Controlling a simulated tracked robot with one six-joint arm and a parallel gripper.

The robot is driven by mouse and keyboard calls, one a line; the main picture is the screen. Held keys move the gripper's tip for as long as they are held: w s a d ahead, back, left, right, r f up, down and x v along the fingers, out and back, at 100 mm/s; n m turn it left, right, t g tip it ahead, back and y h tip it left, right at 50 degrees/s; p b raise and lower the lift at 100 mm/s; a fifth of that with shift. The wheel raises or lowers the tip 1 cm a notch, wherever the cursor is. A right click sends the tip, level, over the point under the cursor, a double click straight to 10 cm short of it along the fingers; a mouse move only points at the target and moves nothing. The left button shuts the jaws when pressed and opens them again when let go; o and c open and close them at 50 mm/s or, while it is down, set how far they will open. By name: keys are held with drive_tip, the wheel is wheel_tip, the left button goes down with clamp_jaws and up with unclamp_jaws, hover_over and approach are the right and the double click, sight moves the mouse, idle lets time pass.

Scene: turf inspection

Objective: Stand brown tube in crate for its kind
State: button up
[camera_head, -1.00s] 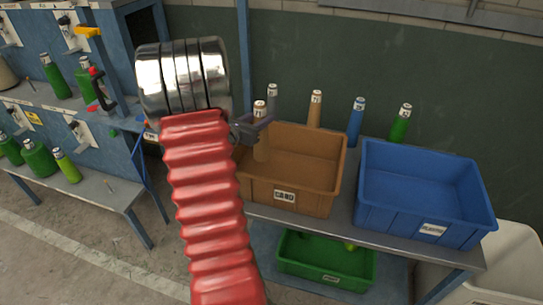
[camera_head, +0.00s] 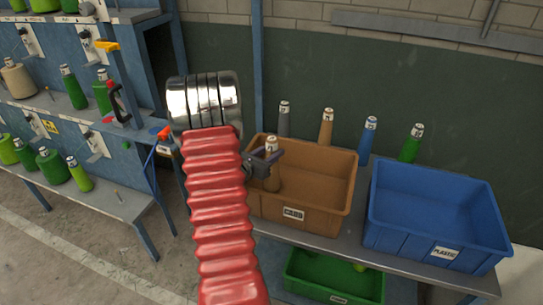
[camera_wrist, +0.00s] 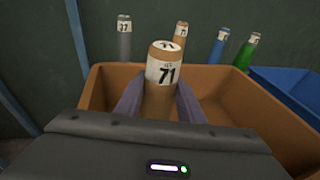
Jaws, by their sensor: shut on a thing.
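A brown tube (camera_wrist: 160,85) with a white label reading 71 is held upright between the two fingers of my gripper (camera_wrist: 158,105). In the head view the brown tube (camera_head: 272,172) shows over the left part of the brown crate (camera_head: 293,213), whose label reads CARD. The tube's lower end is hidden by the crate wall and my gripper, so I cannot tell if it touches the crate floor. The rest of the crate looks empty. In the head view my gripper (camera_head: 264,165) reaches over the crate's left rim.
A blue crate (camera_head: 480,236) labelled PLASTIC stands to the right. Behind the crates stand a grey tube (camera_head: 284,120), another brown tube (camera_head: 326,128), a blue tube (camera_head: 368,140) and a green tube (camera_head: 412,146). A green crate (camera_head: 333,284) is below. A bottle rack is left.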

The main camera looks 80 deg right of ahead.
drive_tip(key=shift+f, duration=0.65)
drive_tip(key=o, duration=1.3)
drive_tip(key=shift+a, duration=0.1)
drive_tip(key=v, duration=1.1)
drive_tip(key=shift+w+a+r, duration=0.15)
drive_tip(key=shift+w+a, duration=0.05)
drive_tip(key=shift+a, duration=0.15)
